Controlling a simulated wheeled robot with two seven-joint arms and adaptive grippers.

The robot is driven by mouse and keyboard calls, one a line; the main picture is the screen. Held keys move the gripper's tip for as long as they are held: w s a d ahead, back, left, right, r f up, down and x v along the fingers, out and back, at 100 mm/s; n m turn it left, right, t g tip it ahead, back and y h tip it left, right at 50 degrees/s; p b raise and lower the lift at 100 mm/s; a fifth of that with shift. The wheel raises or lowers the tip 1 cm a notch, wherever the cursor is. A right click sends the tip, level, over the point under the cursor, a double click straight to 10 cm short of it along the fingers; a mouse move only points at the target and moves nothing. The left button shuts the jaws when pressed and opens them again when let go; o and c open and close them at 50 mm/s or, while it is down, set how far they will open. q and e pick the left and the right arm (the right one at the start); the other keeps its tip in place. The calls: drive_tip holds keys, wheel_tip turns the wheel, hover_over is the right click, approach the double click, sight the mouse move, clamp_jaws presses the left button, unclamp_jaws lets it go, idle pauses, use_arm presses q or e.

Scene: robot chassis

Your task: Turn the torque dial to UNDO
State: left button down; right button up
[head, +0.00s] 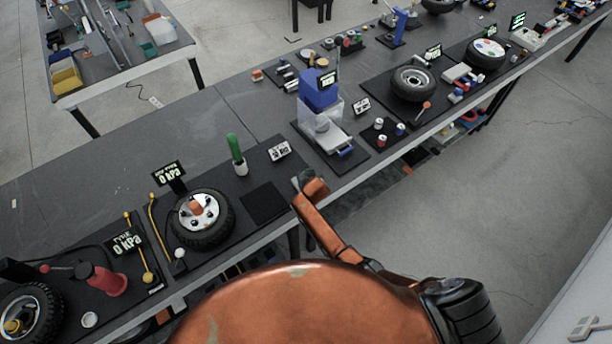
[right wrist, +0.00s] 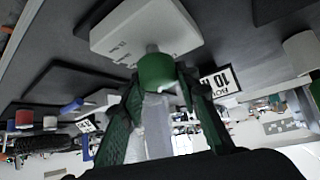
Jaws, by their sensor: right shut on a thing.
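In the right wrist view my right gripper (right wrist: 160,76) has its green-padded fingers closed around a short dark green knob (right wrist: 157,71), which looks like the torque dial. A grey stub joins the knob to a white box (right wrist: 140,24). The dial's markings, including UNDO, are not readable, so I cannot tell its setting. In the head view my orange right arm reaches to the bench's front edge, but its fingers and the dial cannot be made out. My left gripper is not in view.
In the head view the long dark bench (head: 80,185) carries a wheel (head: 202,219) with a pressure display (head: 169,174), a green-handled tool (head: 236,154) and a blue-topped machine (head: 318,91). A sign (right wrist: 222,83) stands right of the fingers in the wrist view.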

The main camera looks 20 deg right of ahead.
drive_tip(key=o, duration=1.2)
drive_tip(key=shift+c, duration=0.2)
drive_tip(key=shift+s, duration=0.1)
drive_tip(key=v, duration=1.1)
drive_tip(key=shift+s+r, duration=0.25)
drive_tip(key=shift+r, duration=0.05)
